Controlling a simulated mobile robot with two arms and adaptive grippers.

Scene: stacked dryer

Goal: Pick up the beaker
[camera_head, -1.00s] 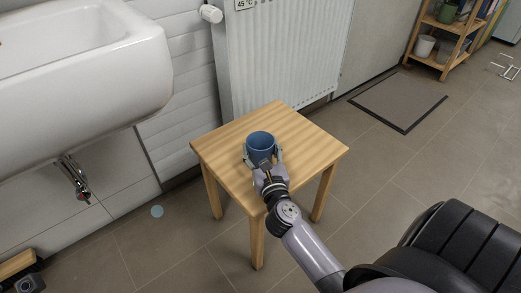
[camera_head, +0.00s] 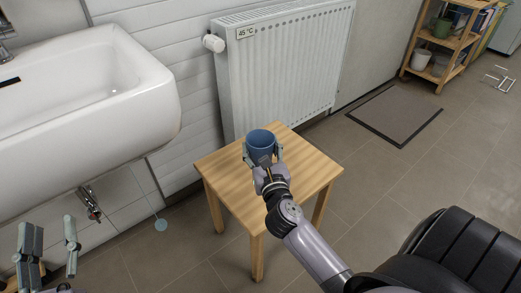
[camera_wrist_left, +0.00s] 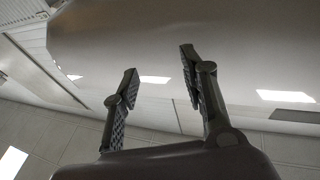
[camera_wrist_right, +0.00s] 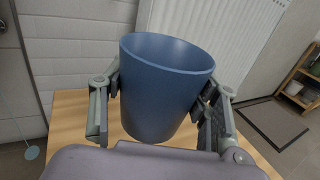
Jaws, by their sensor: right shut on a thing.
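The blue beaker (camera_head: 260,142) is upright over the small wooden table (camera_head: 215,171) in the head view. My right gripper (camera_head: 263,156) is shut on it, one finger on each side. In the right wrist view the beaker (camera_wrist_right: 165,85) sits between the two fingers (camera_wrist_right: 157,108), its open rim tilted toward the camera. I cannot tell whether its base touches the tabletop. My left gripper (camera_head: 50,246) is at the lower left of the head view. In the left wrist view its fingers (camera_wrist_left: 158,80) are apart with nothing between them.
A white sink (camera_head: 95,95) hangs at the left, above and close to my left gripper. A white radiator (camera_head: 285,65) stands behind the table. A grey mat (camera_head: 396,115) and a wooden shelf (camera_head: 447,45) are at the right.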

